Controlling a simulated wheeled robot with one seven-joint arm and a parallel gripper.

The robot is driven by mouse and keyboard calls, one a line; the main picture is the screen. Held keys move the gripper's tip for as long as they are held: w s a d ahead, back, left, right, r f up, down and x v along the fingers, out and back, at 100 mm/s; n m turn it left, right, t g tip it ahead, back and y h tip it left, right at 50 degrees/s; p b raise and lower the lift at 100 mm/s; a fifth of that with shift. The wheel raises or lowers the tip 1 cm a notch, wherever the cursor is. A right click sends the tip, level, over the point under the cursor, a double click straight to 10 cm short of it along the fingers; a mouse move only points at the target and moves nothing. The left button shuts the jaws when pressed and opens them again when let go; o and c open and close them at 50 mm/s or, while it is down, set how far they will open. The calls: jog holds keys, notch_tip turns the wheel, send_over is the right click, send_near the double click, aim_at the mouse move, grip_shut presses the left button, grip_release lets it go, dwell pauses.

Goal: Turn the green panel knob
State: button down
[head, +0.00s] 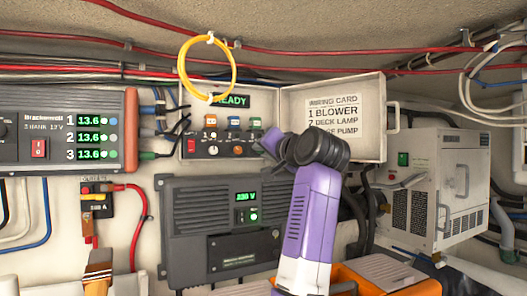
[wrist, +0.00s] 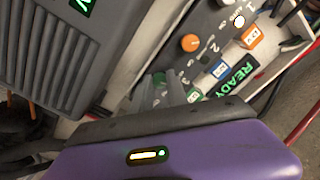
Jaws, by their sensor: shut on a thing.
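The grey control panel (head: 222,160) with a lit READY display (head: 232,101) sits in an open white box on the wall. It carries a row of knobs under orange, blue and green tags. The green tag (head: 256,122) is at the right end. My gripper (head: 263,145) reaches the panel's right end, just below that tag, and hides the knob there. In the wrist view, a bit of the green knob (wrist: 159,78) shows at my gripper's fingers (wrist: 165,92), which are shut on it. The green tag (wrist: 193,95) is beside them. How far the knob is turned is hidden.
An orange knob (wrist: 190,42) is near the fingers. A yellow hoop (head: 181,70) hangs before the panel's upper left. A grey inverter (head: 190,222) is below; a white unit (head: 450,200) stands right.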

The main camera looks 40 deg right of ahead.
jog(key=n, duration=0.5)
dwell(0.6)
jog(key=c, duration=1.3)
grip_release()
jog(key=b+v, duration=0.2)
jog(key=v, duration=0.5)
jog(key=shift+s, duration=0.4)
jog(key=shift+a, duration=0.15)
